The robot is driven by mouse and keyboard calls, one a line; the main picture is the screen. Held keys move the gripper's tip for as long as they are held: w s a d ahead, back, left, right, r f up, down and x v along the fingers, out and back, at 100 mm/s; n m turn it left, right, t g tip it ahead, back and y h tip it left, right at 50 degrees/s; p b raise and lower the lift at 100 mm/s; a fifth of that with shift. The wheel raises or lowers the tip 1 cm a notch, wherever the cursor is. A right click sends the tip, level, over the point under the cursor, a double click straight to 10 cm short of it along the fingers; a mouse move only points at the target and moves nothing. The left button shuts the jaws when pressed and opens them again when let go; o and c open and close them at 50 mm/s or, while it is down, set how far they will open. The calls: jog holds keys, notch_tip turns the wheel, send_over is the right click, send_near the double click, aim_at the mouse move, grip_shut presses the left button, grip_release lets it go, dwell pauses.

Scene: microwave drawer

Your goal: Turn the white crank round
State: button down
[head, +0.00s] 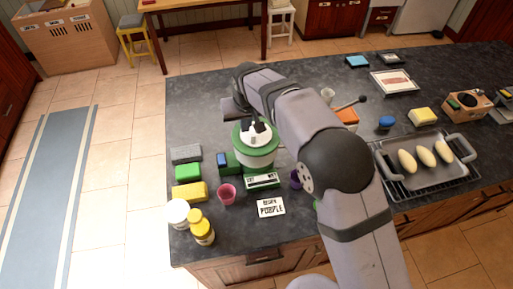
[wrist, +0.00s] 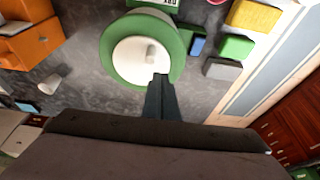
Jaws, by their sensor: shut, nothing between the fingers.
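The white crank (wrist: 128,62) shows in the wrist view as a white disc with an upright peg, on a round green-rimmed body (wrist: 176,48). In the head view the white crank (head: 257,131) sits on top of the green and white drum (head: 254,158) on the counter. My gripper (wrist: 161,78) is shut and empty, its dark fingers reaching over the near edge of the disc. The fingertips are just beside the peg; I cannot tell whether they touch it. In the head view my arm partly hides the fingers.
A lettered card (head: 271,207) lies in front. An orange box (head: 347,116) and a tray (head: 424,170) are right.

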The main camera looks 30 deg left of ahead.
jog(key=shift+r+p, duration=0.45)
jog(key=shift+r, duration=1.85)
jog(key=w+d+f+m+h+b, duration=0.1)
jog(key=w+d+f+m+b, duration=0.15)
jog(key=d, duration=1.15)
jog(key=w+d+f+m+h+b, duration=0.1)
jog(key=d+f+m+b, duration=0.15)
jog(key=d, duration=1.25)
jog(key=s+d+f+m+g+b, duration=0.1)
jog(key=s+d+f, duration=0.3)
jog(key=s+d, duration=0.5)
jog(key=s+d+f+m+g+b, duration=0.1)
jog(key=s+d+f+m+b, duration=0.2)
jog(key=s+d, duration=0.6)
notch_tip(320, 180, down, 2)
jog(key=d, duration=0.2)
jog(key=shift+d+g+h+b, duration=0.3)
jog(key=shift+b, duration=0.05)
